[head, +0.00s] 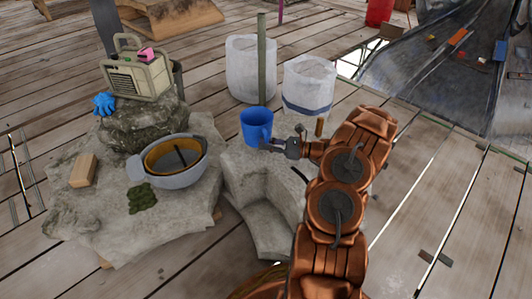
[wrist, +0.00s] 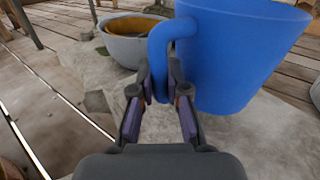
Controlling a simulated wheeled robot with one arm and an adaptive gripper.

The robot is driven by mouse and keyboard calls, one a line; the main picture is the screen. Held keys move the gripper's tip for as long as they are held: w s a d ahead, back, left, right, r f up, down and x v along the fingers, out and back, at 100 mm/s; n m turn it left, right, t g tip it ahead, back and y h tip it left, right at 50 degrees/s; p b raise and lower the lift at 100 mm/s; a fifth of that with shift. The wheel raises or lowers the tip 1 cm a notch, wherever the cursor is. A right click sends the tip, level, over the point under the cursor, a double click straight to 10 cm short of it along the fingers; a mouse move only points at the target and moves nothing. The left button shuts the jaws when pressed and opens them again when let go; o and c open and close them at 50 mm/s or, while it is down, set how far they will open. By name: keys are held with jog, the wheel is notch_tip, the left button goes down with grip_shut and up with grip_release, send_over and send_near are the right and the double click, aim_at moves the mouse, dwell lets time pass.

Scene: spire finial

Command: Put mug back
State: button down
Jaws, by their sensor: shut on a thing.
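A blue mug (head: 256,126) is at the top of the pale stone block in the head view, left of my gripper. My gripper (head: 294,148) reaches it from the right. In the wrist view the mug (wrist: 245,50) is large and upright, with its handle toward me. My gripper (wrist: 162,90) is shut on the mug's handle, one finger on each side of it. I cannot tell whether the mug's base touches the stone.
A grey bowl (head: 188,175) with a yellowish inside sits on a rock slab (head: 165,222) at left. A radio-like box (head: 140,82), blue gloves (head: 104,104) and a wooden block (head: 84,170) are nearby. White bins (head: 250,72) and a post (head: 261,45) stand behind the mug.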

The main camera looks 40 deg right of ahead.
notch_tip(320, 180, down, 4)
jog(key=shift+r+b, duration=0.2)
jog(key=shift+b, duration=0.85)
jog(key=c, duration=1.2)
grip_release()
jog(key=shift+o, duration=0.2)
jog(key=shift+r, duration=0.1)
jog(key=p+v, duration=0.2)
jog(key=v, duration=0.4)
jog(key=shift+d+p, duration=0.1)
jog(key=shift+p, duration=0.3)
jog(key=shift+s+d, duration=0.45)
jog(key=shift+s, duration=0.1)
